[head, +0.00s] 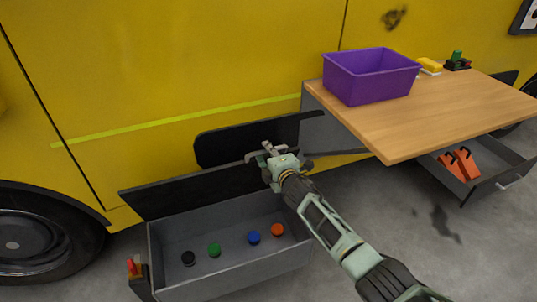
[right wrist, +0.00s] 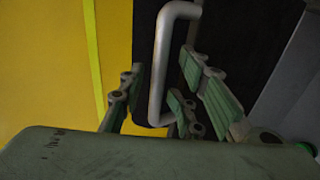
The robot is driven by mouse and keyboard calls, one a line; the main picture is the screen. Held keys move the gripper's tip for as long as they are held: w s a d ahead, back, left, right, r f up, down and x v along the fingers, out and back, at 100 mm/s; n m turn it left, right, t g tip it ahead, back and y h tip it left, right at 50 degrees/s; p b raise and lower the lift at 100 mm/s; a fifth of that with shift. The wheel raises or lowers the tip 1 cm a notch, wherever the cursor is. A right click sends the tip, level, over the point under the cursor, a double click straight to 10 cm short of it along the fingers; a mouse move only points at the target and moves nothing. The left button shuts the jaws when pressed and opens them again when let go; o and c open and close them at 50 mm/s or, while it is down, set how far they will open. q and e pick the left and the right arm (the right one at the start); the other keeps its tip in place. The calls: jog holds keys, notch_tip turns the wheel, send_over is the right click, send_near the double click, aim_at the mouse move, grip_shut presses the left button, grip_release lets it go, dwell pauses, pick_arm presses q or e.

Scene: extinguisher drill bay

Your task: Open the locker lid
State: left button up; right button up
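The locker is a grey open-topped box (head: 235,273) on the floor beside the yellow vehicle. Its black lid (head: 180,194) stands raised along the back edge, and the inside shows. My right gripper (head: 266,153) is at the lid's upper right part. In the right wrist view a grey bar handle (right wrist: 157,75) lies between the fingers of my right gripper (right wrist: 155,103). The fingers are apart, with gaps visible beside the bar. My left gripper is not in view.
Black, green (head: 214,249), blue and orange discs lie in the locker. A wooden table (head: 430,115) at right holds a purple bin (head: 370,78) and a yellow item. An open grey drawer (head: 485,184) with orange items is below it. A small post (head: 139,275) stands at the locker's left.

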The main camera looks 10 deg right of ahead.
jog(key=shift+s+f, duration=0.1)
jog(key=shift+f, duration=0.2)
jog(key=v, duration=1.2)
jog(key=shift+r, duration=0.2)
jog(key=shift+c, duration=0.2)
